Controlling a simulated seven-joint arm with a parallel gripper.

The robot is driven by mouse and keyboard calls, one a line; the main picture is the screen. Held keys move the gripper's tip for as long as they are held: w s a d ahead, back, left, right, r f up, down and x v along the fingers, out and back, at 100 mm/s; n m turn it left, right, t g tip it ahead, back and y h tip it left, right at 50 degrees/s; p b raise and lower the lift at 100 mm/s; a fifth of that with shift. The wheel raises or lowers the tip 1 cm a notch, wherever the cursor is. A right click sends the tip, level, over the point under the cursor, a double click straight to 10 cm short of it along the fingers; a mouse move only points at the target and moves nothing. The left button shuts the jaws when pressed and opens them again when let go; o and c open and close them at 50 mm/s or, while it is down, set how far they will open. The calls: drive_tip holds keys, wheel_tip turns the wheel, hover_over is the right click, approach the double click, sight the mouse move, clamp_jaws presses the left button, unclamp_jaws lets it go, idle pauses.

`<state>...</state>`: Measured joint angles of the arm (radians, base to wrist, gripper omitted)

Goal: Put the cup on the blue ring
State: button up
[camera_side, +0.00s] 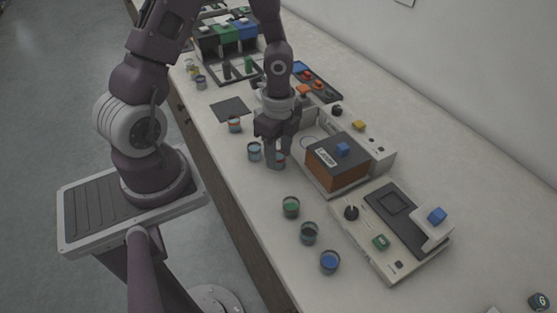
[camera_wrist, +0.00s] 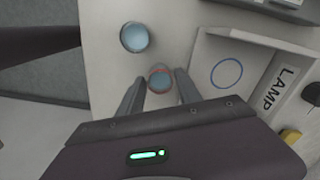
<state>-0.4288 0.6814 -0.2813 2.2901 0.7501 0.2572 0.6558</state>
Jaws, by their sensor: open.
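My gripper (camera_side: 275,163) is open and low over the bench, pointing down. That cup also shows partly behind the fingers in the side view (camera_side: 281,159). I cannot tell whether a finger touches it. The blue ring (camera_wrist: 227,61) is a thin outline on a pale surface to the right of the cup in the wrist view. It is empty. In the side view the ring (camera_side: 308,136) is faint beside the lamp box.
Another cup with light blue inside (camera_wrist: 134,37) stands close by, left of the gripper. The box labelled LAMP (camera_side: 338,160) is just right of the gripper.

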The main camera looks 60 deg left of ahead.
drive_tip(key=shift+f, duration=0.7)
clamp_jaws()
drive_tip(key=shift+r, duration=0.1)
wheel_tip(320, 180, up, 9)
wheel_tip(320, 180, up, 2)
hover_over(310, 143)
wheel_tip(310, 143, down, 10)
drive_tip(key=shift+r, duration=0.15)
